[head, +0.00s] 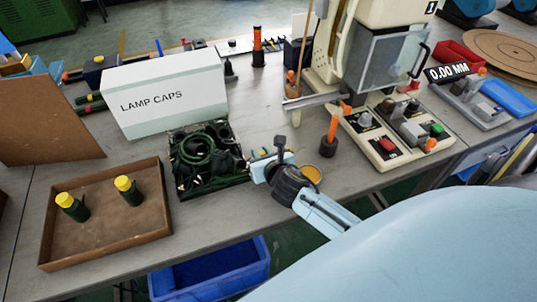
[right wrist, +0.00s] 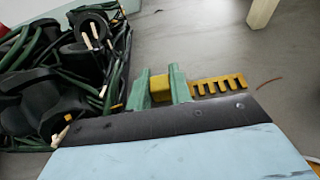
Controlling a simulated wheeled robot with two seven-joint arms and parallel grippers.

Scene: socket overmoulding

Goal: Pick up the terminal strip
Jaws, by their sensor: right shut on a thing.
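The terminal strip (right wrist: 218,86) is a brass-yellow comb-like piece with several teeth in the right wrist view. My right gripper (right wrist: 161,86) has two green fingers shut on its yellow part, and the toothed end sticks out to the right. One finger hides a little of the strip. In the head view my right gripper (head: 265,160) is low over the table, just right of the tray of dark parts; the strip is too small to make out clearly there. I cannot tell whether the strip touches the table. My left gripper is not in view.
A tray of dark cables and caps (head: 207,158) stands close to the left of the gripper. A brown tray (head: 105,235) holds two yellow-topped parts. A white LAMP CAPS box (head: 165,95) stands behind. A press machine (head: 385,125) stands at the right. A blue bin (head: 210,272) is below the table edge.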

